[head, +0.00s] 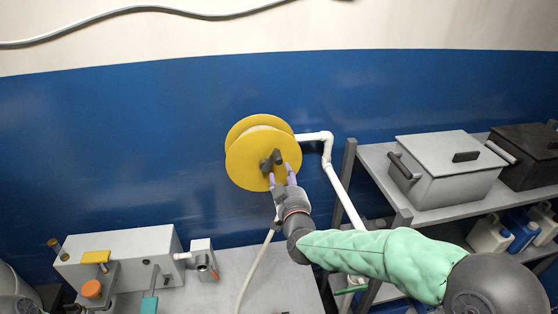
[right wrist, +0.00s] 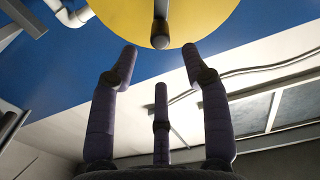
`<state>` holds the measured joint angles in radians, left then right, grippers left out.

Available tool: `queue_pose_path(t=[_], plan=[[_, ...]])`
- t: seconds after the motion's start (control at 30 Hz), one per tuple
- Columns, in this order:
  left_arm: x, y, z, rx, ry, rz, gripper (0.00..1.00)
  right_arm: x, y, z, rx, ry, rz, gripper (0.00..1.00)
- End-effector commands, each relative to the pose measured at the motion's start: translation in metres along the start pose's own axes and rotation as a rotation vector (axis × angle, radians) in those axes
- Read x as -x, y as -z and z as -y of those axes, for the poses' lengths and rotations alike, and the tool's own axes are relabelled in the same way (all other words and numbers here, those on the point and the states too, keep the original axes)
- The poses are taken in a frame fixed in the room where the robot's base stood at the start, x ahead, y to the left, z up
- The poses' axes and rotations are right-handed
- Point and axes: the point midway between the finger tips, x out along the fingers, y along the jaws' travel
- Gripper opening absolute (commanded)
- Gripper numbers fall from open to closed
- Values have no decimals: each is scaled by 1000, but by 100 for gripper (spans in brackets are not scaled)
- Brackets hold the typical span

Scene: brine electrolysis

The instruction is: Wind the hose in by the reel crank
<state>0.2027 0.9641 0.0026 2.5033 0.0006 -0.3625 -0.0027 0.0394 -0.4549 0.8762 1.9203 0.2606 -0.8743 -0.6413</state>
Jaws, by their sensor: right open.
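The yellow hose reel (head: 242,160) is mounted on the blue wall in the middle of the head view. Its dark crank (head: 275,158) stands out from the front face. In the right wrist view the reel's yellow disc (right wrist: 205,15) fills the top middle, and the crank's rounded end (right wrist: 160,40) points toward me. My right gripper (head: 281,178) is just below and in front of the crank. Its purple fingers (right wrist: 158,60) are spread, empty and apart from the crank. The pale hose (head: 250,268) hangs below the reel, partly hidden by my right gripper. My left gripper is not in view.
A white pipe (head: 328,150) bends down from the reel's right side. A metal shelf (head: 378,165) at right bears a grey lidded box (head: 450,180). A bench (head: 280,275) below carries a grey unit (head: 135,245) with an orange knob (head: 91,288).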

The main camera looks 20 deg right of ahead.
Motion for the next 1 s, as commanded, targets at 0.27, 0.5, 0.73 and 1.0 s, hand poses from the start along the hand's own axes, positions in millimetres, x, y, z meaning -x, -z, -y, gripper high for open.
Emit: queue_pose_path(t=[0.27, 0.5, 0.73, 1.0], plan=[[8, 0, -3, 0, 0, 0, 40, -44, 1, 0, -1, -1, 0, 48], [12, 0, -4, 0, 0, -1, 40, -68, 1, 0, -2, 0, 0, 48], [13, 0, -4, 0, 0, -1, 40, -74, 1, 0, -3, 0, -1, 48], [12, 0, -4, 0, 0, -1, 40, -74, 1, 0, -3, 0, -1, 28]])
